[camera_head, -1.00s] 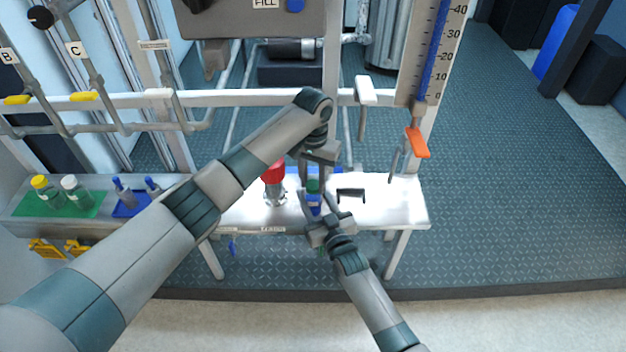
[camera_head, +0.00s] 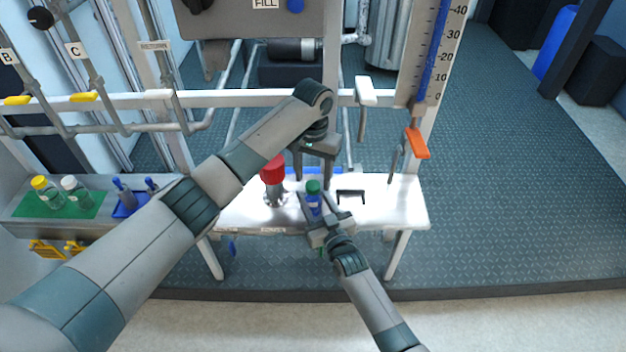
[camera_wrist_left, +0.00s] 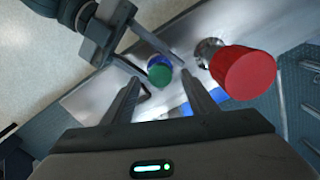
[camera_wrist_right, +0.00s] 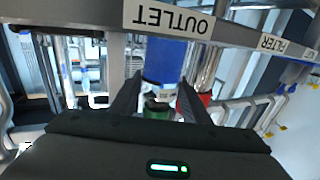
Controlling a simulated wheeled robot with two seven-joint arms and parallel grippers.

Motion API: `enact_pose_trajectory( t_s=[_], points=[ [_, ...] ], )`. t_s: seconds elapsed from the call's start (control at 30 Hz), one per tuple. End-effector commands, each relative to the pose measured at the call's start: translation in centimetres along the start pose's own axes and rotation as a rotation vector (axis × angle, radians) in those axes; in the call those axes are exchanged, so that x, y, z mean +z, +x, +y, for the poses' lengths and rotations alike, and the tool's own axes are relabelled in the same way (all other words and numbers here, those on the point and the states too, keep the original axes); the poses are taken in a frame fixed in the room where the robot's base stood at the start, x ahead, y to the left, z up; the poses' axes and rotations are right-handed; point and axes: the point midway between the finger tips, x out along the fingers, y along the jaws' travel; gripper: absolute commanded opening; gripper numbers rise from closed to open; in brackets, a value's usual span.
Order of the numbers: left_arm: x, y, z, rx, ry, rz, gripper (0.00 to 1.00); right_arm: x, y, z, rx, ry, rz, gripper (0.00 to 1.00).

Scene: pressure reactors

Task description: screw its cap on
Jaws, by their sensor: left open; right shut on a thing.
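In the left wrist view the cap (camera_wrist_left: 159,75) lies a little beyond and between my left fingers. My left gripper (camera_head: 314,172) is open above the cap, pointing down, apart from it. My right gripper (camera_head: 315,209) is shut on the bottle from the front, below the cap. The right wrist view shows the bottle (camera_wrist_right: 165,60) and cap (camera_wrist_right: 157,110) upside down.
A red-topped metal fitting (camera_head: 273,172) stands close on the left of the bottle. A black bracket (camera_head: 351,195) is on its right. Bottles on a green mat (camera_head: 80,206) and a blue tray (camera_head: 128,208) are far left. The white bench (camera_head: 400,205) is clear at its right end.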

Motion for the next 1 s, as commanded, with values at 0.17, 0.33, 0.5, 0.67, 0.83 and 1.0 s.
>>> enact_pose_trajectory(
  t_s=[0.17, 0.33, 0.5, 0.67, 0.83, 1.0],
  points=[
    [-0.1, -2.6, 0.0, 0.000, 0.000, 0.002, 0.52, 0.0, 0.0, 0.0, 0.000, 0.000, 0.000, 0.00],
    [-0.1, -4.6, 0.0, -0.001, 0.000, 0.002, 0.52, 0.0, 0.0, 0.0, 0.000, 0.000, 0.000, 0.00],
    [0.0, -5.3, 0.0, 0.000, 0.000, 0.000, 0.52, 0.0, 0.0, 0.0, 0.000, 0.000, 0.000, 0.00],
    [0.0, -5.3, 0.0, 0.000, 0.000, -0.001, 0.52, 0.0, 0.0, 0.0, 0.000, 0.000, 0.000, 0.00],
    [0.0, -5.3, 0.0, 0.000, 0.000, -0.001, 0.52, 0.0, 0.0, 0.0, 0.000, 0.000, 0.000, 0.64],
    [0.0, -5.3, 0.0, 0.000, 0.000, -0.001, 0.52, 0.0, 0.0, 0.0, 0.000, 0.000, 0.000, 0.64]
  ],
)
